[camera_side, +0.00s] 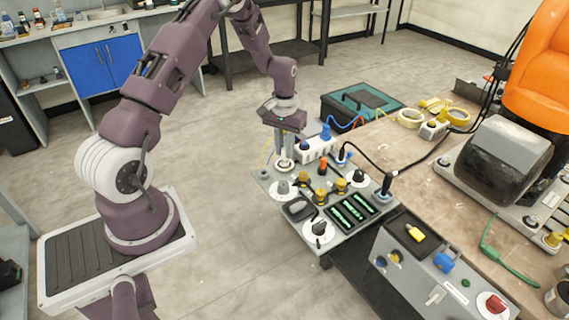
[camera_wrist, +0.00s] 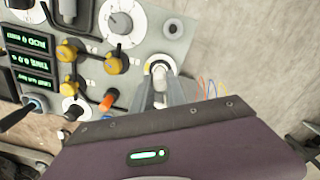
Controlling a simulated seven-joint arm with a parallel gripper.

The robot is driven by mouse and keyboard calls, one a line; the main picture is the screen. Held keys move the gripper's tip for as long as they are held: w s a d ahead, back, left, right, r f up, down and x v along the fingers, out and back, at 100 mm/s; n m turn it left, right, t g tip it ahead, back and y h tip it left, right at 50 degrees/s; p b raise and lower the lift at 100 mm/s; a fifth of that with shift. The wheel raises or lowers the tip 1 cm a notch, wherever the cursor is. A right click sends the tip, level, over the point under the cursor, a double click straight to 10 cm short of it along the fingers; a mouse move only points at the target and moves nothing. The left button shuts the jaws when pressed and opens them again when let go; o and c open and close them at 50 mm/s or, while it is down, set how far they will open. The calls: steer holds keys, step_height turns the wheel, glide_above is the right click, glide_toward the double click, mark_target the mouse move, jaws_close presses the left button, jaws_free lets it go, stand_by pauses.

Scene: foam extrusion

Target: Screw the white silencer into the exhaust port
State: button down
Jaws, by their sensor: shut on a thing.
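The white silencer (camera_wrist: 159,72) is between the fingers of my gripper (camera_wrist: 163,88) in the wrist view. My gripper is shut on it and points down. In the side view my gripper (camera_side: 284,155) is low over the far left corner of the grey panel (camera_side: 268,181), at a round fitting there. The fingers hide much of the silencer, and I cannot tell how deep it sits in the port.
The panel carries a grey knob (camera_side: 283,187), yellow fittings (camera_side: 321,196), an orange fitting (camera_side: 323,167) and green displays (camera_side: 351,212). A white block (camera_side: 316,148) with coloured tubes stands close right of my gripper. A teal-lidded toolbox (camera_side: 361,101) is behind.

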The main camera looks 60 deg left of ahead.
steer(key=shift+f, duration=1)
stand_by(0.4)
